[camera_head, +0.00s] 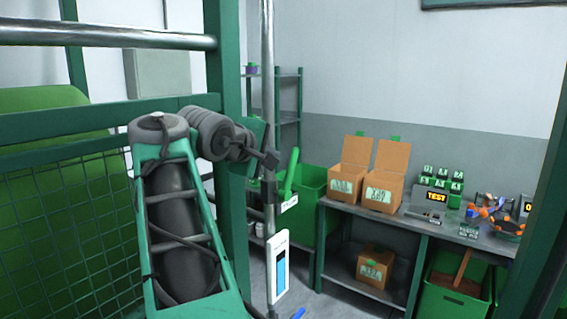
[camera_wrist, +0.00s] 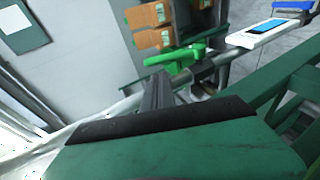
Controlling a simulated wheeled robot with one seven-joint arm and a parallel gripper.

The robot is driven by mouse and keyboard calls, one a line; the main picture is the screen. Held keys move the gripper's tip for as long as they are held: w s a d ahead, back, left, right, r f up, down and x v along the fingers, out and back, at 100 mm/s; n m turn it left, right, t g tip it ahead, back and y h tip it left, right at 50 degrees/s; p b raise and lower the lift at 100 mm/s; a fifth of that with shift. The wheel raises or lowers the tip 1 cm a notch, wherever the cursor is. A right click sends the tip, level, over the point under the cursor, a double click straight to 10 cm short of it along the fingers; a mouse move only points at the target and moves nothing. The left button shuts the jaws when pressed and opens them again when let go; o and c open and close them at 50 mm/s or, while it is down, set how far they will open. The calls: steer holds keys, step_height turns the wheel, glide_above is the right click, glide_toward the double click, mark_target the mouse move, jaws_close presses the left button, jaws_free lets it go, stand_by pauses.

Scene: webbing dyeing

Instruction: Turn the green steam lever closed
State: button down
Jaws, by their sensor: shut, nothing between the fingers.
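The green steam lever (camera_head: 291,172) is on the vertical steel pipe (camera_head: 268,95). In the head view it points up, tilted slightly to the right, with a white tag (camera_head: 289,204) at its lower end. In the wrist view the green lever (camera_wrist: 172,60) lies just beyond my fingertips, beside the pipe. My gripper (camera_head: 270,160) is shut and empty, just left of the lever in the head view. In the wrist view its dark fingers (camera_wrist: 157,92) are together and appear very near the lever. Whether they touch it I cannot tell.
A white gauge with a blue strip (camera_head: 279,268) is lower on the pipe, above a blue handle (camera_head: 298,313). A green post (camera_head: 228,200) and mesh guard (camera_head: 75,230) stand at the left. A bench (camera_head: 400,222) with open cardboard boxes (camera_head: 385,178) is behind right.

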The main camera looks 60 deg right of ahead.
mark_target(292, 161)
steer(key=p+x, duration=0.1)
steer(key=x, duration=0.9)
steer(key=shift+w+d+f, duration=0.15)
steer(key=shift+d+f, duration=0.05)
